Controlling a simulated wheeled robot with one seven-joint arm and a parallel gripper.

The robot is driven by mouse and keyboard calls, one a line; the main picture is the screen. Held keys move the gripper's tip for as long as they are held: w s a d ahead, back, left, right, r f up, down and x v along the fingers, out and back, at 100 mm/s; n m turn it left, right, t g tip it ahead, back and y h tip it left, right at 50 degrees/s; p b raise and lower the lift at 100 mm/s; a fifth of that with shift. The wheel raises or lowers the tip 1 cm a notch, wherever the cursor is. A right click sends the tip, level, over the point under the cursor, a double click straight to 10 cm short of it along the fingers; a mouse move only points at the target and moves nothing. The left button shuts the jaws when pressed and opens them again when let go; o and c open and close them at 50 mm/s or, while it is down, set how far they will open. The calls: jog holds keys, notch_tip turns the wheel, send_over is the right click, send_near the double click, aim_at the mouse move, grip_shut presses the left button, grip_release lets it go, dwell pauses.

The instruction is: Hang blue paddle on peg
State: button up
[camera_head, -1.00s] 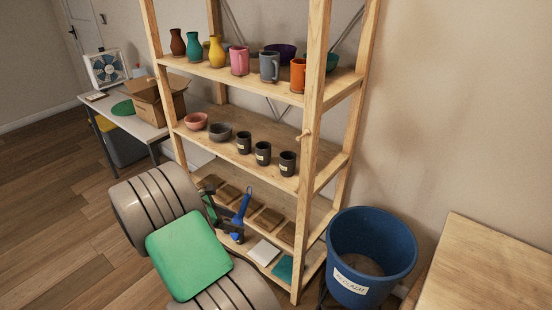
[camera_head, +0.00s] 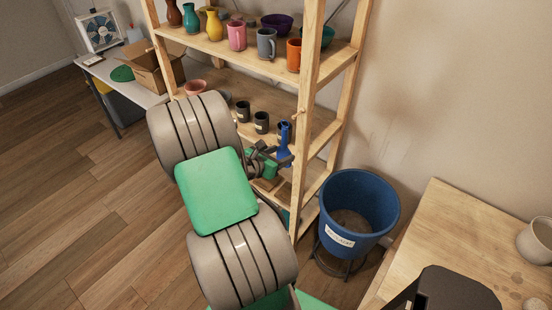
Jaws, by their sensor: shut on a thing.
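The blue paddle (camera_head: 284,145) is upright in front of the shelf's right front post, its top close to the post. My gripper (camera_head: 279,160) is shut on its lower part. A small wooden peg (camera_head: 298,112) sticks out of that post, slightly above and to the right of the paddle's top. The paddle and peg look apart, but the depth between them is hard to tell. My arm hides part of the lower shelves.
The wooden shelf (camera_head: 312,65) holds vases, mugs and dark cups. A blue bucket (camera_head: 338,225) stands right of it, beside a wooden table (camera_head: 440,230). A side table with a cardboard box (camera_head: 158,75) stands at left. The floor at left is clear.

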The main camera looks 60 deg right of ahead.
jog(key=shift+s+d+f+b, duration=0.15)
jog(key=shift+d+b, duration=0.25)
jog(key=shift+d, duration=0.65)
jog(key=shift+s+d+f+b, duration=0.15)
jog(key=shift+d+b, duration=0.2)
jog(key=shift+d, duration=0.65)
jog(key=shift+d+r, duration=0.15)
jog(key=shift+d, duration=0.15)
grip_shut()
jog(key=shift+s+d, duration=0.2)
jog(key=shift+d, duration=0.7)
jog(key=shift+d+f, duration=0.4)
jog(key=o, duration=1.6)
grip_release()
jog(key=shift+a, duration=0.1)
